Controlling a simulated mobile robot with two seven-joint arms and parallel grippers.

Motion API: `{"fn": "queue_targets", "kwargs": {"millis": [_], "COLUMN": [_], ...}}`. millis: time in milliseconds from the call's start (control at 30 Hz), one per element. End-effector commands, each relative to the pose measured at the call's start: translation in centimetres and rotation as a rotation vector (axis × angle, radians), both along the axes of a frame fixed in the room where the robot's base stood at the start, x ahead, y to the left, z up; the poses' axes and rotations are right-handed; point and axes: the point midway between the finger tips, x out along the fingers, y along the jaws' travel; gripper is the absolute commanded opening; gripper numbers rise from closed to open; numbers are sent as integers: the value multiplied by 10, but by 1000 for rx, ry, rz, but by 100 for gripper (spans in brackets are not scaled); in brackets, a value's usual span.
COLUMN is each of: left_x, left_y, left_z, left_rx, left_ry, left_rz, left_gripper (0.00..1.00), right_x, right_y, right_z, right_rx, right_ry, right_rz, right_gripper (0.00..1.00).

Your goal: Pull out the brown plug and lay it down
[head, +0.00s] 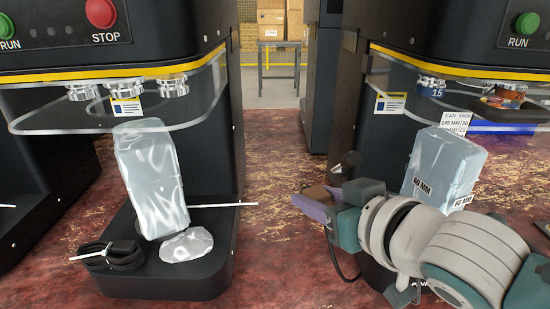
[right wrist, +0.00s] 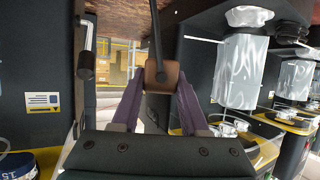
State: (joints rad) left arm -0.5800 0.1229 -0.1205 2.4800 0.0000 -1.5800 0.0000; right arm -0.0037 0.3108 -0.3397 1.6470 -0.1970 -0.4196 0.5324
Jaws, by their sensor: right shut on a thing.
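My right gripper (head: 318,203) is at the near left corner of the right-hand machine. Its purple fingers are shut on the brown plug (head: 311,193), a small brown block. In the right wrist view the brown plug (right wrist: 164,76) sits between the two fingertips (right wrist: 160,86), with its dark cord running up from it. No socket shows touching the plug; it appears held in the open gap between the machines. A dark cable also hangs below the gripper in the head view. My left gripper is not in view.
On the left machine's black base (head: 190,282) stand a wrapped grey block (head: 152,180), a clear wrapped lump (head: 187,245) and a coiled black cable (head: 112,257). Another wrapped block (head: 440,165) stands at right. The red floor (head: 270,240) between the machines is clear.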

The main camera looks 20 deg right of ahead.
Motion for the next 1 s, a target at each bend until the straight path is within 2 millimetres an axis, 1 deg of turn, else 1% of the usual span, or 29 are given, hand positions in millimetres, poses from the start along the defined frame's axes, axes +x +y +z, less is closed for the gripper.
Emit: {"fn": "queue_targets", "kwargs": {"millis": [33,100,200,300,433,667,767,1000], "left_x": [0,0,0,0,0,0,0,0], "left_y": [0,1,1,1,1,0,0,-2], "left_z": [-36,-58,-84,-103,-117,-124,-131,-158], "left_rx": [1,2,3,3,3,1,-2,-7], "left_ry": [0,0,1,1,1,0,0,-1], "left_rz": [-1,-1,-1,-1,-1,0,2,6], "left_gripper": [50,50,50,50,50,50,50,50], "right_x": [1,1,2,2,1,1,1,1], "right_y": [5,12,21,28,35,37,37,38], "right_z": [-39,-65,-96,-118,-135,-145,-151,-178], "right_rx": [-3,-3,-3,-1,-1,0,1,1], "right_ry": [0,0,-1,-1,-1,-1,0,-1], "right_rz": [10,24,42,59,75,82,82,83], "right_gripper": [0,0,0,0,0,0,0,0]}}
